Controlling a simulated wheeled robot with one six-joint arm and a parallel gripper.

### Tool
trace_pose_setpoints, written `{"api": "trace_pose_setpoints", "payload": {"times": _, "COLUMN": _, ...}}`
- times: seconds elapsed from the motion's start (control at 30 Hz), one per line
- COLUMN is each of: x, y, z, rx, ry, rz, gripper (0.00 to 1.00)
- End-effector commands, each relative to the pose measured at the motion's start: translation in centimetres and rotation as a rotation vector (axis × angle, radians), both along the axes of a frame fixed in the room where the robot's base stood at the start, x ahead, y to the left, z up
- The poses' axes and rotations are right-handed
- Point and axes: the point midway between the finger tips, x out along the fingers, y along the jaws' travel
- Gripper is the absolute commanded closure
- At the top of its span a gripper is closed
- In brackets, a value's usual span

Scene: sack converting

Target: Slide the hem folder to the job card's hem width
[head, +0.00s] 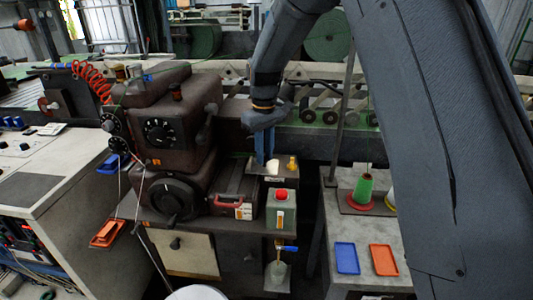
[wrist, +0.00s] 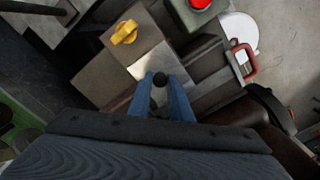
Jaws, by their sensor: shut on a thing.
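My gripper (head: 266,162) reaches down to the small plate on the sewing machine's right end. In the wrist view my two blue fingers (wrist: 160,84) are shut on a small dark round knob (wrist: 160,79). The knob stands at the edge of a bright metal plate (wrist: 152,61), which looks like the hem folder; the plate also shows below my fingers in the head view (head: 273,168). A yellow knob (wrist: 124,32) sits beside the plate, also seen in the head view (head: 292,163). I cannot make out the job card or any scale marks.
A box with a red button (head: 281,195) stands just in front of the plate. A red handle (head: 228,202) lies to its left. The brown machine head (head: 178,125) rises on the left. Blue (head: 347,258) and orange (head: 383,260) trays and a green thread cone (head: 364,188) are at right.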

Motion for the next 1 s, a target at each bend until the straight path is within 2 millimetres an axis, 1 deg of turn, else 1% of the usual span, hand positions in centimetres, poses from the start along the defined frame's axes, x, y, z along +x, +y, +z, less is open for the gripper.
{"api": "trace_pose_setpoints", "payload": {"times": 0.03, "x": 0.2, "y": 0.7, "z": 0.1, "rx": 0.000, "ry": -0.002, "rz": 0.002, "gripper": 1.00}}
{"api": "trace_pose_setpoints", "payload": {"times": 0.07, "x": 0.2, "y": 0.9, "z": 0.1, "rx": 0.000, "ry": -0.002, "rz": 0.003, "gripper": 1.00}}
{"api": "trace_pose_setpoints", "payload": {"times": 0.3, "x": 0.2, "y": 0.9, "z": 0.1, "rx": 0.000, "ry": -0.002, "rz": 0.001, "gripper": 1.00}}
{"api": "trace_pose_setpoints", "payload": {"times": 0.33, "x": 0.2, "y": 0.9, "z": 0.1, "rx": 0.000, "ry": -0.002, "rz": 0.001, "gripper": 0.77}}
{"api": "trace_pose_setpoints", "payload": {"times": 0.4, "x": 0.2, "y": 0.9, "z": 0.1, "rx": 0.000, "ry": -0.002, "rz": 0.001, "gripper": 0.65}}
{"api": "trace_pose_setpoints", "payload": {"times": 0.43, "x": 0.2, "y": 0.9, "z": 0.1, "rx": 0.000, "ry": -0.002, "rz": 0.001, "gripper": 0.63}}
{"api": "trace_pose_setpoints", "payload": {"times": 0.67, "x": 0.2, "y": 0.9, "z": 0.1, "rx": 0.001, "ry": -0.001, "rz": 0.001, "gripper": 0.63}}
{"api": "trace_pose_setpoints", "payload": {"times": 0.77, "x": 0.2, "y": 0.9, "z": 0.4, "rx": 0.000, "ry": -0.002, "rz": 0.001, "gripper": 0.63}}
{"api": "trace_pose_setpoints", "payload": {"times": 0.87, "x": 0.3, "y": 0.9, "z": 1.3, "rx": 0.001, "ry": -0.004, "rz": 0.001, "gripper": 0.63}}
{"api": "trace_pose_setpoints", "payload": {"times": 1.0, "x": 0.4, "y": 0.9, "z": 3.6, "rx": 0.002, "ry": -0.006, "rz": 0.001, "gripper": 0.63}}
